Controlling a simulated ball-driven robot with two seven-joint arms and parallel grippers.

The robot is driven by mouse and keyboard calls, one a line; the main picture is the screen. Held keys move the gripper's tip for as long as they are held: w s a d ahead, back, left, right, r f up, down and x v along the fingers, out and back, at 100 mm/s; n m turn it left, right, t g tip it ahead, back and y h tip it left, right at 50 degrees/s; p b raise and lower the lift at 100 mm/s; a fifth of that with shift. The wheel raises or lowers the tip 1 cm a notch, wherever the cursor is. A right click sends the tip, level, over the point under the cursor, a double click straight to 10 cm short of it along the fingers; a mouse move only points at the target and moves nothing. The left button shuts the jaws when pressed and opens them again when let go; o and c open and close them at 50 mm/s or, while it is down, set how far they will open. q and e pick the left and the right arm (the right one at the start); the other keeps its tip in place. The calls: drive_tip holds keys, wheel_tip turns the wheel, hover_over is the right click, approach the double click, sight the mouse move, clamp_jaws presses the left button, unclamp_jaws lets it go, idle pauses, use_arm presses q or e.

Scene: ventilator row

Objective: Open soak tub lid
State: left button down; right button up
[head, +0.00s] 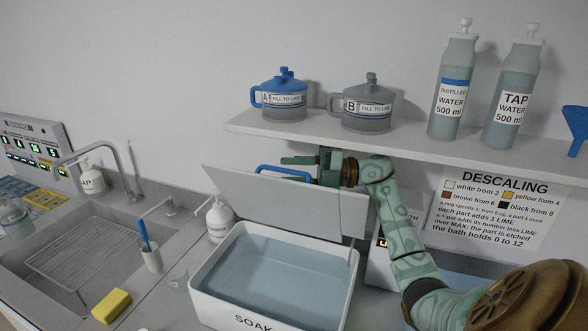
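The white soak tub (203,301), with "SOAK" on its front, holds grey-blue water and is uncovered. Its pale grey lid (275,205) stands raised behind the tub, tilted up along the back rim. A blue bar handle (283,171) sits near the lid's upper edge. My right gripper (300,168) is at the handle's right end, with one green finger lying just above the bar. The other finger is not clear, so I cannot tell whether it grips the handle. My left gripper is not in view.
A shelf (420,148) above the lid carries a blue-lidded jug (284,98), a grey jug (367,106) and two water bottles (452,90). A soap bottle (218,215) stands left of the tub, and a yellow sponge (111,306) lies by the sink (85,250).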

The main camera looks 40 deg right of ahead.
clamp_jaws()
drive_tip(key=w+d+r+m+t+b, duration=0.1)
drive_tip(key=w+d+m, duration=0.1)
drive_tip(key=d, duration=0.3)
drive_tip(key=shift+w+d+m+y+b, duration=0.2)
drive_tip(key=shift+w+m+y+b, duration=0.15)
drive_tip(key=shift+m+y+b, duration=0.05)
unclamp_jaws()
